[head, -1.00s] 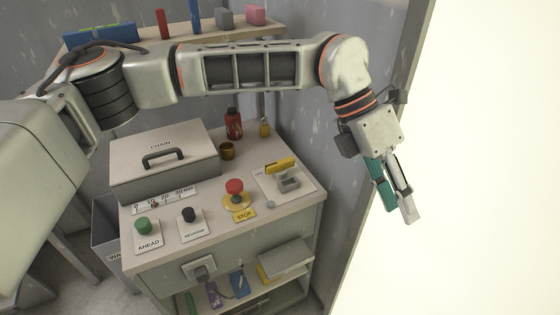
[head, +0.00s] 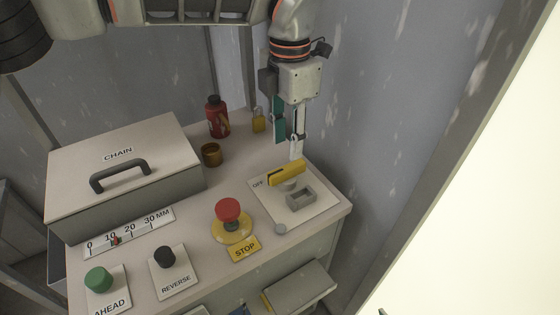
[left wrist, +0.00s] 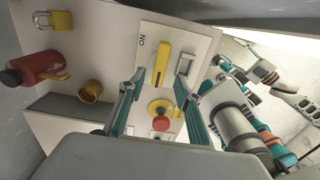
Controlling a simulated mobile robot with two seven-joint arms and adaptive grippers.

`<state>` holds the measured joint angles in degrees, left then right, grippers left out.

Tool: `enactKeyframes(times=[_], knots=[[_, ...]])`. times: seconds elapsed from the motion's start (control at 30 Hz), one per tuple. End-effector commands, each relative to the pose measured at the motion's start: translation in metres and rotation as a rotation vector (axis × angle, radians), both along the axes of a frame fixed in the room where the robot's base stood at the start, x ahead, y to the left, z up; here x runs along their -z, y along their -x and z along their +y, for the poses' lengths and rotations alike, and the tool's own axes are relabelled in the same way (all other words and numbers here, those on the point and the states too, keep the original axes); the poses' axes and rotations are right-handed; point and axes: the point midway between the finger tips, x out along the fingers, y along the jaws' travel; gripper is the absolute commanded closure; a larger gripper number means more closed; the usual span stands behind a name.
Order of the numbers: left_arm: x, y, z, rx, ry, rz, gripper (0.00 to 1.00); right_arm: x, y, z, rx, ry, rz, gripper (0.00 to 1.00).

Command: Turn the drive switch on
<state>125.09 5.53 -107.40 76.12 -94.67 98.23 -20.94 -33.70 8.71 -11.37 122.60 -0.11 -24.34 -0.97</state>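The drive switch has a yellow bar handle (head: 287,173) on a pale plate (head: 318,208), at the right of the cabinet top. A grey open-topped block (head: 301,196) stands beside the handle. My left gripper (head: 288,142) points down just behind and above the handle, empty. In the left wrist view its two fingers (left wrist: 160,80) are spread, with the yellow handle (left wrist: 161,64) showing between them, apparently untouched. Parts of my right arm (left wrist: 240,120) show there, but its finger state is unclear.
A red STOP button (head: 228,210) stands left of the switch. A red bottle (head: 217,117), brass cup (head: 211,154) and yellow padlock (head: 259,121) are behind. The CHAIN box (head: 120,165) fills the left. Green (head: 98,280) and black (head: 164,257) buttons are in front.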

Motion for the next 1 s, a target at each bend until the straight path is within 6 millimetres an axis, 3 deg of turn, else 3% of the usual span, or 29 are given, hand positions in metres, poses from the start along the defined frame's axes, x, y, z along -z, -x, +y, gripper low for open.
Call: enactKeyframes(times=[0.53, 0.97, 1.0], knots=[[0.07, 0.0, 0.0, 0.001, 0.001, 0.004, 0.67, 0.006, 0.002, 0.003, -0.007, -0.004, 0.004, 0.51], [0.078, 0.0, 0.0, 0.0, 0.002, 0.0, 0.67, -0.004, -0.005, 0.006, -0.01, -0.01, -0.017, 0.51], [0.078, 0.0, 0.0, 0.0, 0.002, 0.0, 0.74, -0.004, -0.005, 0.006, -0.01, -0.01, -0.017, 0.51]])
